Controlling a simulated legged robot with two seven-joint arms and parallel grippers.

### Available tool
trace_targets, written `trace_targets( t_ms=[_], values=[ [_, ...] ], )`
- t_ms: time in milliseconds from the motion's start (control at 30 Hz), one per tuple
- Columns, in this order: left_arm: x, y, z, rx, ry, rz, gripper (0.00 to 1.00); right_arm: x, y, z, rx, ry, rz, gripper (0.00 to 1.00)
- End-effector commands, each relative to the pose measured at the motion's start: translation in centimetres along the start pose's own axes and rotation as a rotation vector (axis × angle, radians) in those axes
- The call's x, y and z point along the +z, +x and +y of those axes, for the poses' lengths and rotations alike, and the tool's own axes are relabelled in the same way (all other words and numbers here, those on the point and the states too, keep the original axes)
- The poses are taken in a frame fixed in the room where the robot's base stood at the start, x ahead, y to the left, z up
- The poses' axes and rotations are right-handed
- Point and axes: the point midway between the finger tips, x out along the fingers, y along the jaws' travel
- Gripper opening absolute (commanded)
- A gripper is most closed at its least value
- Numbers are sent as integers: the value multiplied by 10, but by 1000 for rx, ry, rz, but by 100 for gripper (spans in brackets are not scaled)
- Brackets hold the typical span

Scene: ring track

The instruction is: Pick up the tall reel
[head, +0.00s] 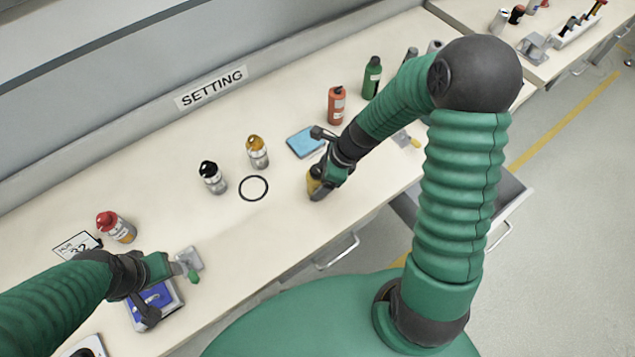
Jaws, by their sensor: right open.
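A small upright yellow and dark item (314,180), which may be the tall reel, stands on the bench near its front edge. My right gripper (322,187) is open and right at this item, covering part of it. I cannot tell whether the fingers touch it. My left gripper (187,268) is over the bench at lower left, beside a small grey metal piece (190,257). Its fingers are too small to read.
A black ring (253,188) lies left of the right gripper. Bottles with black (212,178) and orange (257,152) caps stand behind it. A blue pad (305,142), red bottle (336,105) and green bottle (371,78) are farther back. A drawer (505,205) is open at right.

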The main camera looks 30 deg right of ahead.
Motion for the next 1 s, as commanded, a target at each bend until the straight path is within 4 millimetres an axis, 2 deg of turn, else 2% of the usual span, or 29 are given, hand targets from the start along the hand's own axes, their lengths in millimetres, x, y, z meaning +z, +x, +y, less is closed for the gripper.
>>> trace_targets(
  t_ms=[33, 100, 333, 900, 1000],
  values=[
    [1, 3, 0, 0, 0, 0, 54, -1, 10, 0, 2, 1, 0, 77],
    [1, 4, 0, 0, 0, 0, 54, -1, 18, 0, 1, 0, 0, 77],
    [1, 3, 0, 0, 0, 0, 54, 0, 19, 0, -1, -1, 0, 77],
    [1, 3, 0, 0, 0, 0, 54, 0, 19, -1, -1, 0, 1, 4],
    [1, 3, 0, 0, 0, 0, 54, 0, 19, -1, -2, 0, 1, 3]
  ],
)
